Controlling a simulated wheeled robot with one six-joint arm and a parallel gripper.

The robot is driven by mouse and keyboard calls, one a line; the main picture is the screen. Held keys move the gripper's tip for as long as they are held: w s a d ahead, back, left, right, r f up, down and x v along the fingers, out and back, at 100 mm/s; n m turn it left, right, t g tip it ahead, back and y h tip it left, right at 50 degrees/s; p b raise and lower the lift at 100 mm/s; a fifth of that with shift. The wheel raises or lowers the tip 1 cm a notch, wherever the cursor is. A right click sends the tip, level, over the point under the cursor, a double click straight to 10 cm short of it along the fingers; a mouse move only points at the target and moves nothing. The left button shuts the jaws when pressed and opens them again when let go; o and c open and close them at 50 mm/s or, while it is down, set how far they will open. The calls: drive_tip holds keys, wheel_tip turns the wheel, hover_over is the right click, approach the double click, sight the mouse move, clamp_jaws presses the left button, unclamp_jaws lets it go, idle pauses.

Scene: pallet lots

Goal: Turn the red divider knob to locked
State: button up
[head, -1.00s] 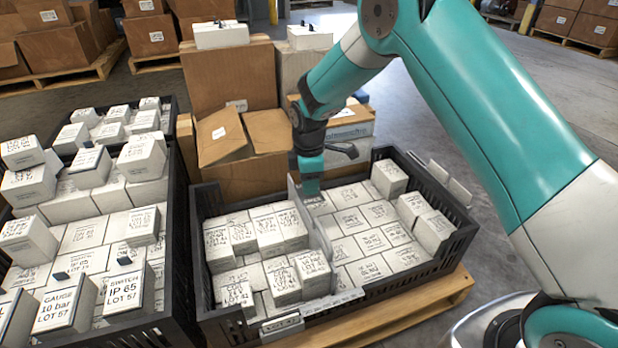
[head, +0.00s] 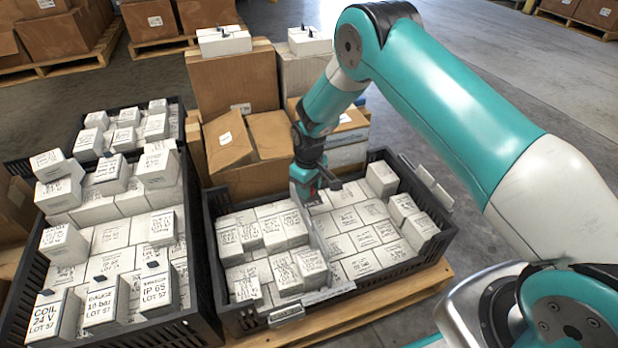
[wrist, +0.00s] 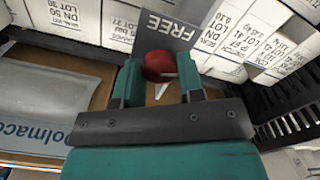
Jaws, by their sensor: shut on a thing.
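The red divider knob (wrist: 159,66) sits between the two fingers of my gripper (wrist: 160,82) in the wrist view, and the gripper is shut on it. A white pointer shows just below the knob there. A grey plate (wrist: 166,30) behind it reads FREE, upside down in this view. In the head view my gripper (head: 308,188) is at the far end of the thin grey divider (head: 321,243) of the black crate (head: 440,246). A speck of red shows at the fingers; the rest of the knob is hidden there.
White labelled boxes fill the crate on both sides of the divider. Another full crate (head: 205,315) stands close on the left. Brown cartons (head: 236,80) rise just behind my gripper. A wooden pallet (head: 440,275) lies under the crate, with open floor to the right.

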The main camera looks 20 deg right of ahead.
drive_tip(key=m+p, duration=0.1)
drive_tip(key=m, duration=0.1)
drive_tip(key=m+p, duration=0.1)
drive_tip(key=shift+r+m, duration=0.2)
drive_tip(key=shift+m, duration=0.2)
drive_tip(key=m+p, duration=0.2)
drive_tip(key=m, duration=0.2)
drive_tip(key=shift+w, duration=0.1)
drive_tip(key=m+p, duration=0.1)
drive_tip(key=m, duration=0.3)
drive_tip(key=shift+f+m, duration=0.1)
drive_tip(key=shift+m, duration=0.3)
drive_tip(key=shift+m+p, duration=0.45)
drive_tip(key=shift+m, duration=1.55)
drive_tip(key=shift+d, duration=0.1)
drive_tip(key=o, duration=0.9)
